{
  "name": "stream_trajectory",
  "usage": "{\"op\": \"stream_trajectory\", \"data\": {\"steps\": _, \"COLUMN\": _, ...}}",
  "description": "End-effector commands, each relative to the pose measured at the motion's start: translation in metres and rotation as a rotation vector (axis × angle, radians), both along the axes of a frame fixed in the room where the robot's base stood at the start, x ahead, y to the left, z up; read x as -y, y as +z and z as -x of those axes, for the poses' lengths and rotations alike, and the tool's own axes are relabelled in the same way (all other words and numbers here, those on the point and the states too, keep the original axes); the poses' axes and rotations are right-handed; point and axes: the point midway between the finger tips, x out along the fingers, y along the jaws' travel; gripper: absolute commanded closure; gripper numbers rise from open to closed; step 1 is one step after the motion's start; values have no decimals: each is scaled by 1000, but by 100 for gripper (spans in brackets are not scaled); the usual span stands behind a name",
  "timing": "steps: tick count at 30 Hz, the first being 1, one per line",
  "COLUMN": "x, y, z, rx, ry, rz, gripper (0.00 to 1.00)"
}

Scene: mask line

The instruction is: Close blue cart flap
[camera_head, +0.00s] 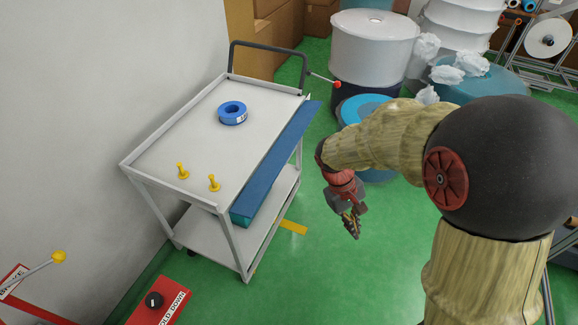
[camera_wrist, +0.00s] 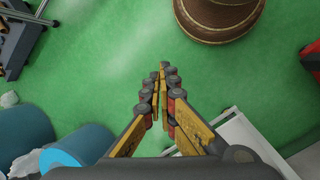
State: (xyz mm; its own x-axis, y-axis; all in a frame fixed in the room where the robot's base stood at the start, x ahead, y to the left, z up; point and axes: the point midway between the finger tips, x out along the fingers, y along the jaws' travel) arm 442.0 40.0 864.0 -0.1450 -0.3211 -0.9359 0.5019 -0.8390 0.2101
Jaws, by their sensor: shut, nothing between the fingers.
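A grey cart (camera_head: 140,158) stands by the wall at left in the head view. Its blue flap (camera_head: 275,153) runs along the cart's right long side and juts out at about the height of the top shelf's rim. A teal piece (camera_head: 241,218) shows under the flap's near end; its shape is partly hidden. My gripper (camera_head: 352,229) hangs to the right of the cart, fingers pointing down, apart from the flap. In the wrist view my gripper (camera_wrist: 163,74) has its fingertips together with nothing between them. A pale frame, likely the cart (camera_wrist: 238,138), shows at lower right there.
A blue tape roll (camera_head: 233,112) and two yellow pegs (camera_head: 183,172) are on the cart top. A dark handle (camera_head: 268,46) with a red-tipped rod rises at its far end. Drums and spools (camera_head: 372,45) stand behind my arm.

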Motion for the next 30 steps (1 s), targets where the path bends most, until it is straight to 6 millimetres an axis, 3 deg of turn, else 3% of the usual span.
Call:
{"op": "stream_trajectory", "data": {"steps": 1, "x": 0, "y": -20, "z": -10, "rx": -38, "ry": 43, "rz": 39, "gripper": 100}}
{"op": "stream_trajectory", "data": {"steps": 19, "x": 12, "y": -216, "z": -143, "rx": -328, "ry": 636, "rz": 567, "gripper": 100}}
{"op": "stream_trajectory", "data": {"steps": 30, "x": -4, "y": -325, "z": -213, "rx": -404, "ry": 991, "rz": 939, "gripper": 100}}
